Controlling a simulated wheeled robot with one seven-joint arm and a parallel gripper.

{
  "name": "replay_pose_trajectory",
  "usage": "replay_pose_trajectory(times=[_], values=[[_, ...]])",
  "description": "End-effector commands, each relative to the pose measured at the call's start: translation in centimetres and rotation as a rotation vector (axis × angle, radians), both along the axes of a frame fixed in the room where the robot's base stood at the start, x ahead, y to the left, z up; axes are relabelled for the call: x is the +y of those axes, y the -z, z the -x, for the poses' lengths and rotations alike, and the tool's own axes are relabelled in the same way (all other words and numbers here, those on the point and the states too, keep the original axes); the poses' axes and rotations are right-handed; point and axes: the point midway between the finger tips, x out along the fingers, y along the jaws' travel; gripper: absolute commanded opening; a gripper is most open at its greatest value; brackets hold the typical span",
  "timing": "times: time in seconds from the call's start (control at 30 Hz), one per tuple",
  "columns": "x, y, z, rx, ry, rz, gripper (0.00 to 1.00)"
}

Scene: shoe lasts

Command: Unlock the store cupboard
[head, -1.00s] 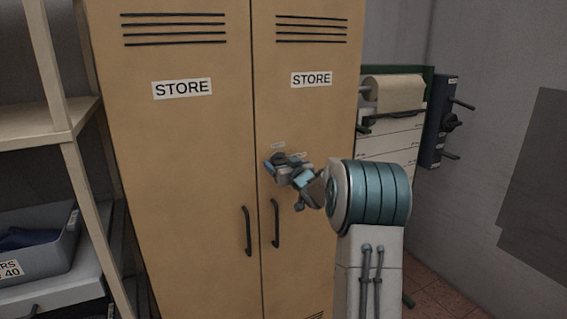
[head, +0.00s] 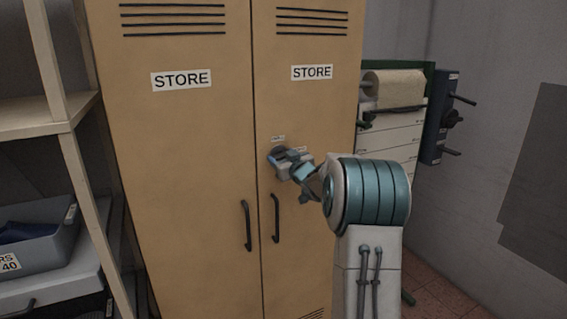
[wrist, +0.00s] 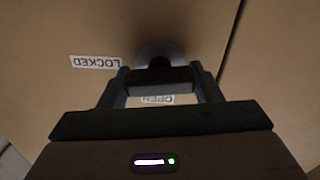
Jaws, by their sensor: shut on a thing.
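The tan store cupboard (head: 185,160) stands upright with both doors closed and a STORE label on each. A round lock with a dark turning knob (wrist: 160,64) is on its right door. My gripper (wrist: 162,78) is shut on the knob, one finger on each side; it also shows at the right door in the head view (head: 281,157), where it mostly hides the knob. In the wrist view, upside down, the LOCKED label (wrist: 95,62) is left of the lock and the OPEN label (wrist: 157,99) is below it, partly covered.
Two dark door handles (head: 247,225) hang below the lock, one on each door. A shelf unit (head: 40,115) with a grey bin (head: 45,245) stands at the left. A paper roll (head: 395,88) and a dark wall-mounted panel (head: 435,140) are at the right.

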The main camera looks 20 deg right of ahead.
Motion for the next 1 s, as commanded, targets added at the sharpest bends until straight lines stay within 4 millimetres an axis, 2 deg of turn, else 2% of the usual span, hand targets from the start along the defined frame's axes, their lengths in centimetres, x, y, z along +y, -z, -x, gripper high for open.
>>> replay_pose_trajectory(times=[0.07,1.0], values=[[0.04,0.46,0.0,-0.005,0.0,0.064,0.35],[0.07,0.29,-0.01,-0.034,0.0,0.952,0.35]])
